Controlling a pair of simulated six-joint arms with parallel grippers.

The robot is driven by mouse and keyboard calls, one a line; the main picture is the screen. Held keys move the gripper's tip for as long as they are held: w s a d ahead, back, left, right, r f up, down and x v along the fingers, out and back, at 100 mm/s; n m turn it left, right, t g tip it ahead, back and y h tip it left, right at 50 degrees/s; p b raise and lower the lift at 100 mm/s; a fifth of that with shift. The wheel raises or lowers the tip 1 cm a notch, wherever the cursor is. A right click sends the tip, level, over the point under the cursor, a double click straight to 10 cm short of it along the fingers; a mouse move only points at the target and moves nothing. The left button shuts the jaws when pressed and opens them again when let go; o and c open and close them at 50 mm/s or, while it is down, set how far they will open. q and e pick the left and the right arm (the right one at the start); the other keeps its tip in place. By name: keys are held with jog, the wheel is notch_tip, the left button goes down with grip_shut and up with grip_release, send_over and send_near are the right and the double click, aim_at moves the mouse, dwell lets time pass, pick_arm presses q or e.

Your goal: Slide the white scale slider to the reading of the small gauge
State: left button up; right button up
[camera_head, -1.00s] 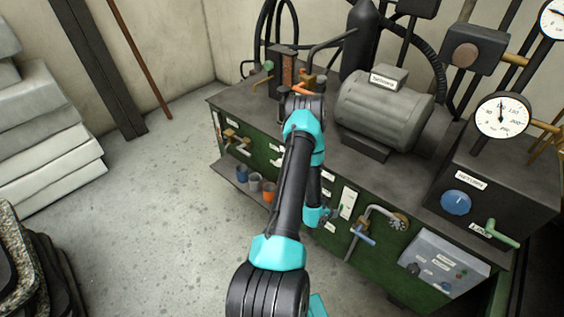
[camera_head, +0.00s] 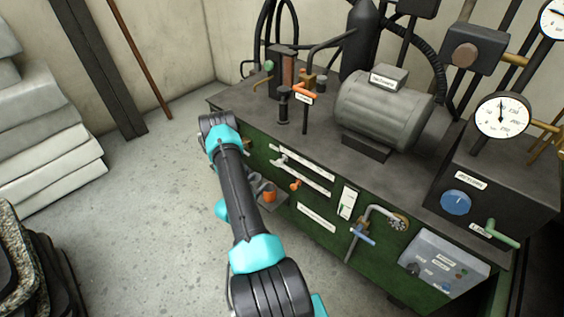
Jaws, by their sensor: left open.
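Two white scale strips run along the green front panel. The upper scale (camera_head: 308,167) has a whitish slider (camera_head: 282,160) near its left end. A second gauge (camera_head: 557,18) is cut off at the top right corner. My left arm reaches up left of the scales. Its teal wrist (camera_head: 222,208) shows beside the upper link; the gripper's fingers are hidden behind the arm, clear of the slider. My right gripper is not visible.
A blue-handled valve (camera_head: 361,235) and a bent pipe stick out of the panel right of the scales. A grey control box (camera_head: 443,263) juts out lower right. An orange cup (camera_head: 268,192) sits on a low shelf by my arm.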

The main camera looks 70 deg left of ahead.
aim_at(278, 164)
pick_arm(q)
jog(key=shift+w, duration=0.1)
jog(key=x, duration=1.7)
jog(key=shift+w+a, duration=0.1)
jog(key=shift+w, duration=0.05)
